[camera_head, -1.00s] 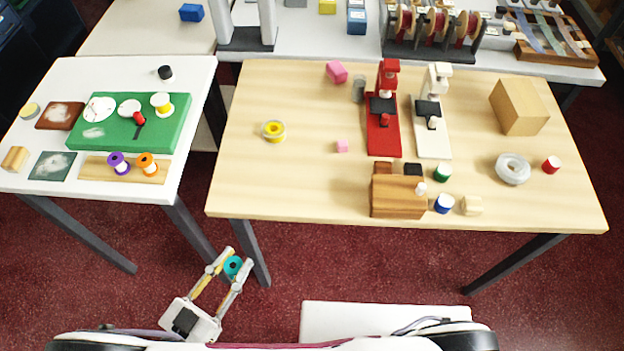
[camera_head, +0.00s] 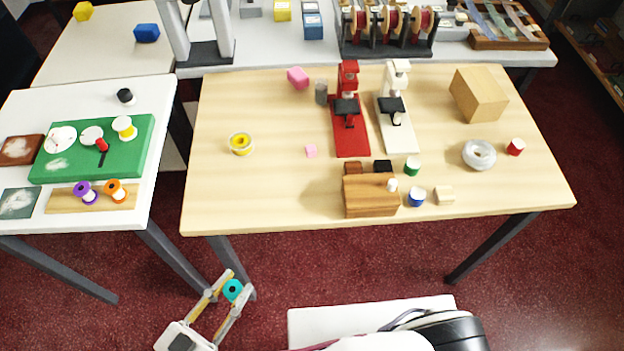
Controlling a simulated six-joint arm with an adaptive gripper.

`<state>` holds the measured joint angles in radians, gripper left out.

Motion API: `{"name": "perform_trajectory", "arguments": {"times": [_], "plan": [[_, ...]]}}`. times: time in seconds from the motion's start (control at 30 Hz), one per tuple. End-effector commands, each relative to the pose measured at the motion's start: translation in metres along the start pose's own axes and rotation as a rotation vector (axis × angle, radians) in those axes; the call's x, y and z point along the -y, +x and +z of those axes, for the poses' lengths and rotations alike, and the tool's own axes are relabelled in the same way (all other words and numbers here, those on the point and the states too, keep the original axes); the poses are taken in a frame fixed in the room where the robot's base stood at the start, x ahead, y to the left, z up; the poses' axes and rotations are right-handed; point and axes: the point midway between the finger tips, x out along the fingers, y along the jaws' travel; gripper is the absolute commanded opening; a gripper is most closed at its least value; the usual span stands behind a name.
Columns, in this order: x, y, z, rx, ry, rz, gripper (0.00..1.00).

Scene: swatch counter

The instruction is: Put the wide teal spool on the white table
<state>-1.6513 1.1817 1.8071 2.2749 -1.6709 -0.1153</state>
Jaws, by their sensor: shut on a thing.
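My gripper (camera_head: 224,290) is at the bottom of the view, in front of the tables and over the red floor. It is shut on the teal spool (camera_head: 233,290), which sits between its fingertips. The white table (camera_head: 100,213) stands at the left, up and left of my gripper.
A wooden-topped table (camera_head: 270,190) stands right of the white table, with a gap between them. It holds a yellow spool (camera_head: 240,143), a red stand (camera_head: 350,130) and a wooden block (camera_head: 370,196). The white table's front right corner is bare.

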Motion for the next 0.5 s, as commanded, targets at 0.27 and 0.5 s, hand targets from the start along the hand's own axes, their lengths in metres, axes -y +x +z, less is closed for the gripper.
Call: {"name": "perform_trajectory", "arguments": {"times": [0.27,0.5], "plan": [[-0.001,0.043,0.000,0.000,-0.003,0.003,0.09],[-0.001,0.084,0.000,-0.001,-0.003,0.003,0.09]]}}
